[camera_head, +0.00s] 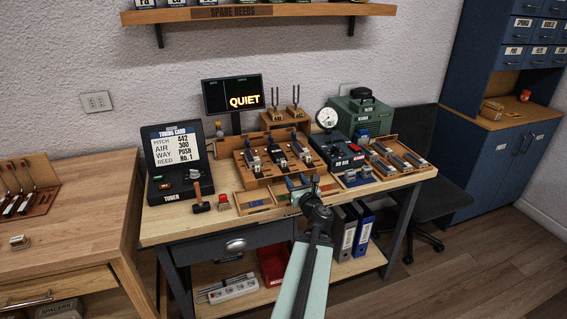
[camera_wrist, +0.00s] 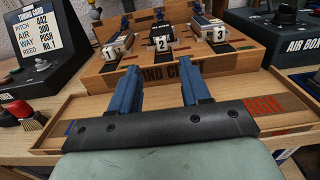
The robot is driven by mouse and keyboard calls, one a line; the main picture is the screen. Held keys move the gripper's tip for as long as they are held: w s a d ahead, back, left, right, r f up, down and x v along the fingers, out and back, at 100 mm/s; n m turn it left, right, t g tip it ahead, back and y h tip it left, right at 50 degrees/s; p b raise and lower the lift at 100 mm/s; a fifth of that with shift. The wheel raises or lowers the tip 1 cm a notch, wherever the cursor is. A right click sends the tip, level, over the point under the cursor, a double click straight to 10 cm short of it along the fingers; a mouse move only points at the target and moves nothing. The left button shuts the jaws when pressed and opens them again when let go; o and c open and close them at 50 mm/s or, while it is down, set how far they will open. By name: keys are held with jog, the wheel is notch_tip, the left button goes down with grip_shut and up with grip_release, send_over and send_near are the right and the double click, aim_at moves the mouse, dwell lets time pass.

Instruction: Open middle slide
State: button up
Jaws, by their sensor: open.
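The wooden wind chest (camera_head: 257,181) stands on the workbench. In the wrist view its front board (camera_wrist: 236,54) is labelled, partly hidden behind my fingers. It carries three slides with white number tags: slide 1 (camera_wrist: 117,45), the middle slide 2 (camera_wrist: 161,43) and slide 3 (camera_wrist: 219,35). The middle slide also shows in the head view (camera_head: 279,154). My gripper (camera_wrist: 160,74) has its two blue fingers spread with nothing between them. It points at the chest front, with tag 2 beyond and between the fingertips, apart from them. In the head view my gripper (camera_head: 299,181) is before the chest.
A shallow tray (camera_wrist: 80,122) lies below my gripper. A screen (camera_head: 233,94) behind reads QUIET.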

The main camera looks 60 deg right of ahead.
aim_at(284, 163)
jog(key=x, duration=1.3)
jog(key=shift+w+d, duration=0.2)
jog(key=shift+d, duration=0.05)
jog(key=shift+f, duration=0.1)
grip_shut()
